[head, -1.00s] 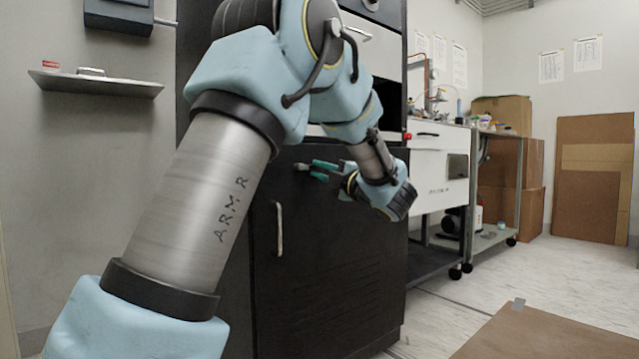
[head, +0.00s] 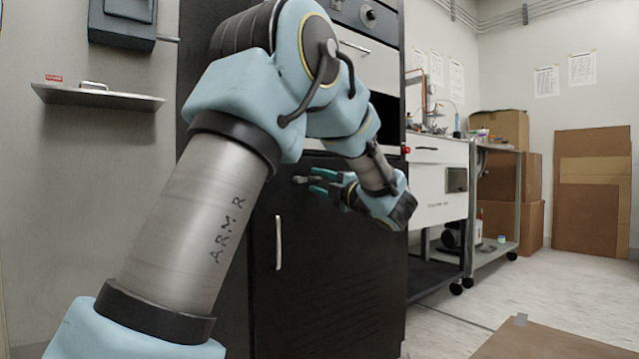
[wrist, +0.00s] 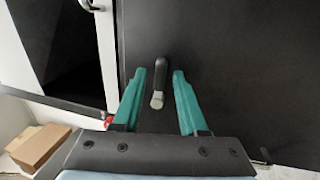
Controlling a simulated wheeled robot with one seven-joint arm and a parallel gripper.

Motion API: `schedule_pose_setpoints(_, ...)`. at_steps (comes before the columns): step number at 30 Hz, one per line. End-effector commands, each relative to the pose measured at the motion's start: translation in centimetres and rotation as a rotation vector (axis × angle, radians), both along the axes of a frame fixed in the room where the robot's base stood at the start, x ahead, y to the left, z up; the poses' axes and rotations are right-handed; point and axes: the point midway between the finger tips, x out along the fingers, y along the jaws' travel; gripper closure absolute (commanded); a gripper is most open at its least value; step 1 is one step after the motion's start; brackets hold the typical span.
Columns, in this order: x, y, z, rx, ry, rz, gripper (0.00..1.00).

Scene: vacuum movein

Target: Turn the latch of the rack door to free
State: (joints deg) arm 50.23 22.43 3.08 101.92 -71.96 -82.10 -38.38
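The rack door (head: 335,270) is a black panel with a pale vertical handle (head: 278,243) on its left side. The latch (head: 300,180) is a small knob lever near the top of the door. In the wrist view the latch (wrist: 158,82) shows a dark body with a pale metal end, lying nearly upright in the picture. My gripper (head: 314,181) is at the latch. Its teal fingers are open, one on each side of the latch in the wrist view (wrist: 160,73), with a visible gap on both sides. Whether they overlap it in depth I cannot tell.
Rack panels with a knob (head: 368,14) rise above the door. A white wheeled bench (head: 437,185) stands to the right, with cardboard boxes (head: 515,178) beyond. A wall shelf (head: 97,97) is at left. A brown board (head: 560,340) lies on the otherwise clear floor at front right.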

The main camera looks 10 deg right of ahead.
Motion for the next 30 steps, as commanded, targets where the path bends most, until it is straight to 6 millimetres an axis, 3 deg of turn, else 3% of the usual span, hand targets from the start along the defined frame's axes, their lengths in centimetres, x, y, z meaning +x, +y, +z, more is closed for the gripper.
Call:
schedule_pose_setpoints(11, -0.5, -0.3, 0.0, 0.001, 0.002, -0.003, 0.52)
schedule_pose_setpoints(24, -7.3, -3.6, -1.3, 0.004, 0.002, -0.004, 0.52)
schedule_pose_setpoints(30, -9.2, -4.5, -2.0, 0.002, 0.002, -0.003, 0.52)
